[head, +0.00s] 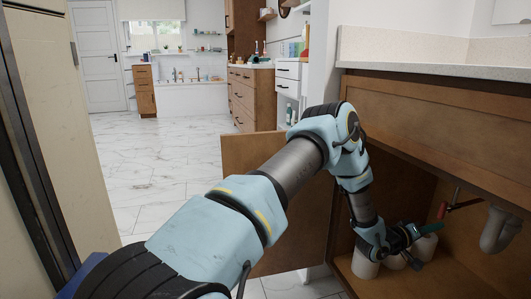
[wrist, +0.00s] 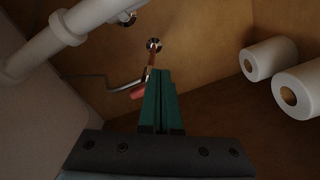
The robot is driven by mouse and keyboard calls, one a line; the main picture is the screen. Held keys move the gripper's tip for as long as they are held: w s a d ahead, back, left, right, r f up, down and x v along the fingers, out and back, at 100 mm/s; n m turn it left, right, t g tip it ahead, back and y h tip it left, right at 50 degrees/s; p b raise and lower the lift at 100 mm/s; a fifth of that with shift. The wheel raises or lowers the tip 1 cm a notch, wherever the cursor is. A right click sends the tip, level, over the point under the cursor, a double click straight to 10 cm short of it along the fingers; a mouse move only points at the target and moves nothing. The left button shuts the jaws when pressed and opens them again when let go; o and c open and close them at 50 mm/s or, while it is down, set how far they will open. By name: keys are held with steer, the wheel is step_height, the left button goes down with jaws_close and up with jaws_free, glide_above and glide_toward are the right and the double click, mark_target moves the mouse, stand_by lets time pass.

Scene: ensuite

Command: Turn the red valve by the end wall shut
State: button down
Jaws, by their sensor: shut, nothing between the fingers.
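The red valve (head: 441,210) sits on piping inside the open under-sink cabinet, at the lower right of the head view. In the wrist view its red handle (wrist: 137,93) shows just left of my fingers, and a reddish-orange part runs up from the fingertips towards a round metal fitting on the wall. My gripper (head: 437,227) is inside the cabinet, close to the valve. In the wrist view my gripper's green fingers (wrist: 160,72) are together with nothing between them. They partly hide the valve, and I cannot tell whether they touch it.
A white drain pipe (head: 496,232) hangs right of the valve; it also crosses the wrist view's upper left (wrist: 75,25). White paper rolls (wrist: 268,60) stand near my gripper. The cabinet door (head: 245,152) is open beside my arm. The countertop (head: 430,58) lies above. Tiled floor is clear beyond.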

mark_target(443, 210)
steer(key=p+v, duration=0.1)
steer(key=v, duration=0.2)
steer(key=shift+s+a, duration=0.1)
steer(key=shift+a, duration=0.3)
steer(key=d+m+b, duration=0.2)
steer(key=d+m, duration=0.4)
steer(key=shift+r, duration=0.35)
stand_by(0.7)
steer(key=shift+w+r, duration=0.35)
steer(key=shift+w, duration=0.3)
stand_by(0.8)
